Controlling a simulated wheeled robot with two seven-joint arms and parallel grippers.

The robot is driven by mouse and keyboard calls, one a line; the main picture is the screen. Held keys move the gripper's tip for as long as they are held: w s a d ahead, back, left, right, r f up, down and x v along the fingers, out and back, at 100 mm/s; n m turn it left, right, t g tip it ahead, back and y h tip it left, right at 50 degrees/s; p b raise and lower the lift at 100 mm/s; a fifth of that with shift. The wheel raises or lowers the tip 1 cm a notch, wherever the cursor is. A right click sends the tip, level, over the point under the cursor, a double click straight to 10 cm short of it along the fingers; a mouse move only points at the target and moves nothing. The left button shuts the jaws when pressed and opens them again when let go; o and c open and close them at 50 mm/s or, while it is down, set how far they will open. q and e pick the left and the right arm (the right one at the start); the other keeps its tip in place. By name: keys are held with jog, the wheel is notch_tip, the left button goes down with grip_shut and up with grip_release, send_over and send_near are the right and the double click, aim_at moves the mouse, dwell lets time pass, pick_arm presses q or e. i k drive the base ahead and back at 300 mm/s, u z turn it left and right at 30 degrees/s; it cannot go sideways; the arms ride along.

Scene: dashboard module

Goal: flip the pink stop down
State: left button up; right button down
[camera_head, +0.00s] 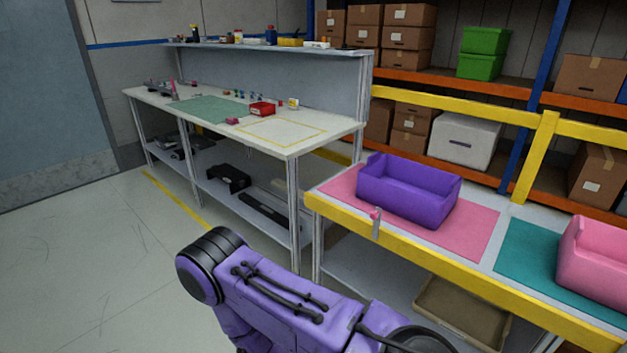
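The pink stop (376,214) is a small pink piece on a grey metal bracket at the front yellow edge of the right-hand table. Its pink end is at the top, around the level of the tabletop, in front of the purple bin (408,192). The purple bin stands on a pink mat (472,234) behind the stop. A purple and black part of my own arm fills the bottom middle, below and left of the stop and apart from it in the picture. Neither of my grippers shows in this view.
A pink bin (594,260) stands on a teal mat (518,259) at the right. A brown tray (462,308) lies on the lower shelf. A white workbench (300,142) with small parts stands at the back left. The floor at left is clear.

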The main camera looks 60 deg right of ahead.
aim_at(376, 216)
jog(key=z, duration=0.2)
jog(key=i, duration=0.95)
jog(key=z, duration=1.35)
jog(key=i, duration=0.8)
jog(key=z, duration=0.8)
